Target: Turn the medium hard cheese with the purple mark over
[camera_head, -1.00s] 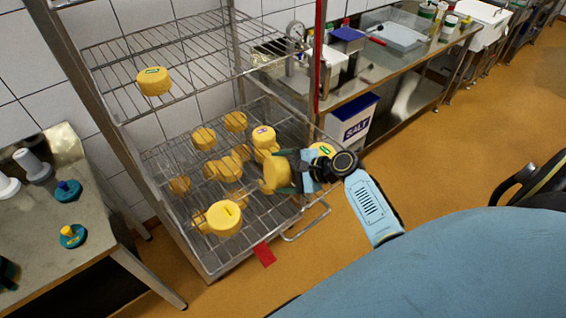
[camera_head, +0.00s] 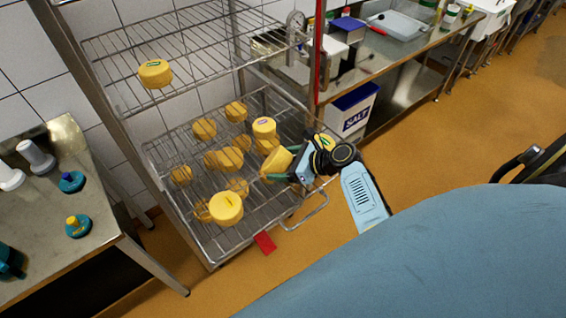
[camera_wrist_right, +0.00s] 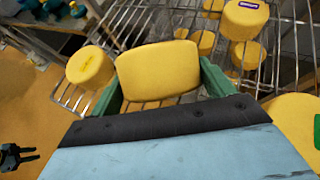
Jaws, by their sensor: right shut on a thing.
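My right gripper (camera_head: 298,170) is shut on a yellow cheese (camera_head: 276,163), held tilted at the right side of the rack's middle shelf. The held cheese fills the space between the green fingers in the right wrist view (camera_wrist_right: 157,70); no mark shows on the side facing that camera. Another yellow cheese (camera_head: 264,127) with a purple mark on top stands on the rack just behind the held one. Its purple mark also shows at the top of the right wrist view (camera_wrist_right: 246,18). My left gripper cannot be made out.
A green-marked cheese (camera_head: 154,74) stands on the upper wire shelf (camera_head: 190,60). Several cheeses show below through the wires. A green-marked cheese (camera_wrist_right: 290,115) is close beside my right gripper. A salt bin (camera_head: 352,112) stands right.

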